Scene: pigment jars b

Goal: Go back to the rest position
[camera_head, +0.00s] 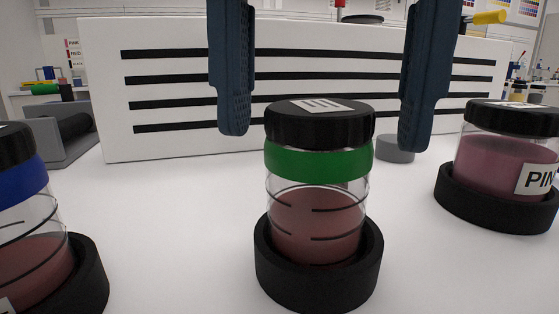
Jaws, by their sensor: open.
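My gripper (321,132) is open, with its two dark blue fingers reaching down from the top of the view. The fingers hang apart, one to the left and one to the right of the lid of the green-banded jar (317,195). That jar has a black lid with a striped label, and dull red pigment inside. It stands upright in a round black holder (318,287). No contact between the fingers and the jar shows. The upper part of my gripper is out of view.
A blue-banded jar (25,225) stands in a black holder at the left edge. A pink jar (503,163) stands in another holder at the right. A white panel (180,90) with black stripes stands behind. A small grey cylinder (396,149) stands before it. White table between the jars is clear.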

